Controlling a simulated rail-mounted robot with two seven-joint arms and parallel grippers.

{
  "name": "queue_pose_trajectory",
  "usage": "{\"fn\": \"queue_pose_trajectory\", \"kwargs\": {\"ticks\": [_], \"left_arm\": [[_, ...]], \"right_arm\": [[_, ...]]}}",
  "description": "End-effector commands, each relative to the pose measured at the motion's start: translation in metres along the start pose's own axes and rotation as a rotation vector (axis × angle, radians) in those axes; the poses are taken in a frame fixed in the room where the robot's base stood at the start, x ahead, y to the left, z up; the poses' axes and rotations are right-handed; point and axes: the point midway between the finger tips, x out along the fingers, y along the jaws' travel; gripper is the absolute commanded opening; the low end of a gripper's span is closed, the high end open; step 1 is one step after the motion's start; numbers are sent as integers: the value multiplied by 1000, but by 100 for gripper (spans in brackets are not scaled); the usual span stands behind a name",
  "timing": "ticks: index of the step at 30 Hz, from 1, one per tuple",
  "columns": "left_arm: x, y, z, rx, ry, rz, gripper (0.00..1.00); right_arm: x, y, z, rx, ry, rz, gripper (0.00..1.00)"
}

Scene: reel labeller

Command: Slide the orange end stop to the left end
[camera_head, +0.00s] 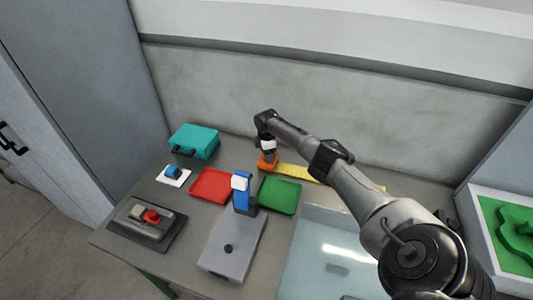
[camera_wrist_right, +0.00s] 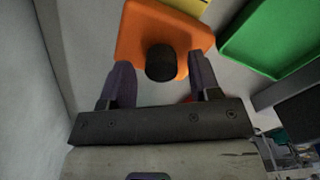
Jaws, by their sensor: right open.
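The orange end stop (camera_head: 268,165) sits at the left end of the yellow strip (camera_head: 298,173) near the back of the table. It also shows in the right wrist view (camera_wrist_right: 150,28), with a black knob (camera_wrist_right: 160,62) on its near side. My right gripper (camera_head: 268,154) is over the end stop. In the right wrist view its two fingers (camera_wrist_right: 161,66) are open, one on each side of the knob, with gaps visible. A corner of the yellow strip shows at the top of that view. My left gripper is not in view.
A red tray (camera_head: 212,185) and a green tray (camera_head: 280,196) lie in front of the strip, with a blue upright device (camera_head: 242,190) between them. A teal case (camera_head: 194,141) stands at the back left. The wall is close behind.

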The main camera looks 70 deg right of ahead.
Motion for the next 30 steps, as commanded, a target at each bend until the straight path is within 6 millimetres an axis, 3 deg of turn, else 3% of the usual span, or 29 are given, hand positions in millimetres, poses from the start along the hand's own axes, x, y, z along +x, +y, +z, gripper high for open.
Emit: {"fn": "queue_pose_trajectory", "kwargs": {"ticks": [5, 18, 24, 30], "left_arm": [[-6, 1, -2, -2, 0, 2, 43], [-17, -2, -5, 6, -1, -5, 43], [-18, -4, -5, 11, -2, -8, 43], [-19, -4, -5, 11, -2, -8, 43]], "right_arm": [[-22, 0, 0, -2, 0, 2, 57], [-105, 0, 0, -1, 2, 3, 57], [-127, 0, 0, -1, 1, 1, 57], [-136, 0, 0, 0, 1, 1, 57]]}}
